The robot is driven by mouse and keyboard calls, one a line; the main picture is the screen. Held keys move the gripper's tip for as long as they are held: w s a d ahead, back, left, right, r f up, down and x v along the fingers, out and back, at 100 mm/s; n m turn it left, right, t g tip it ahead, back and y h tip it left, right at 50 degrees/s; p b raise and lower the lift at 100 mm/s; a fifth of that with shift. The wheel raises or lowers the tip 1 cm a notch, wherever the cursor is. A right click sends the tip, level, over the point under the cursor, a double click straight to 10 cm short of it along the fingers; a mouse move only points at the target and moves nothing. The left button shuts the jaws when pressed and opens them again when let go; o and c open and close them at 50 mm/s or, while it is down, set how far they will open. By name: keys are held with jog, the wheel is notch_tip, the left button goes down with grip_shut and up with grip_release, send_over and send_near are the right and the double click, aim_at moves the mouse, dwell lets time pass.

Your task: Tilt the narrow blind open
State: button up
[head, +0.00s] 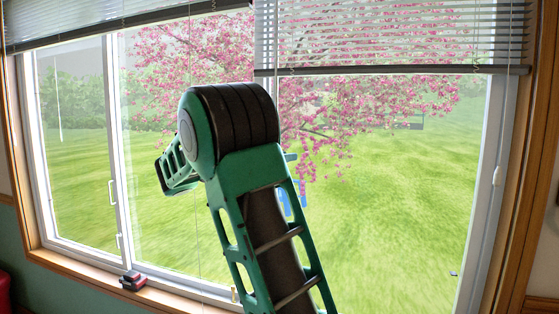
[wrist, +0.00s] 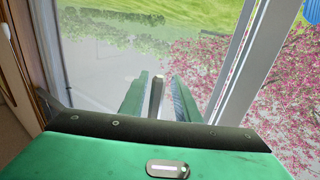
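Two raised slatted blinds hang across the top of the window. The left blind (head: 120,22) slants along the upper left, with a thin pale wand (head: 57,100) hanging below it. The right blind (head: 390,35) has its slats visible above a dark bottom rail (head: 400,70). I cannot tell which is the narrow one. In the wrist view my gripper (wrist: 159,98) has its two green fingers apart. A dark upright bar shows between them; I cannot tell what it is or whether they touch it. In the head view my arm hides much of the gripper.
The window's white frame (head: 117,150) and wooden sill (head: 75,262) lie around my arm. Thin cords hang from the blinds. A red thing (head: 4,292) stands at the lower left edge.

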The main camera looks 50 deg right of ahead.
jog(key=w+a, duration=0.1)
jog(key=a, duration=0.9)
jog(key=shift+w+a, duration=0.3)
jog(key=shift+a, duration=0.05)
jog(key=shift+f, duration=0.1)
dwell(0.5)
jog(key=s+d+f+n+y, duration=0.2)
jog(key=s+f+y, duration=0.15)
jog(key=f, duration=0.35)
jog(key=s+d+f+n+t+y, duration=0.1)
jog(key=s+f+y, duration=0.25)
jog(key=f, duration=0.35)
jog(key=s+d+f+n+y, duration=0.2)
jog(key=s+f, duration=0.2)
jog(key=f, duration=0.3)
jog(key=s+a+f+n+y, duration=0.4)
jog(key=s+a, duration=0.4)
jog(key=a, duration=0.2)
jog(key=s+a+f+n+t+y, duration=0.1)
jog(key=s+a+f+n+y, duration=0.3)
jog(key=s+a, duration=0.4)
jog(key=a+f+y, duration=0.1)
jog(key=a, duration=0.2)
jog(key=shift+s+a+f, duration=0.2)
jog(key=shift+s+a, duration=0.05)
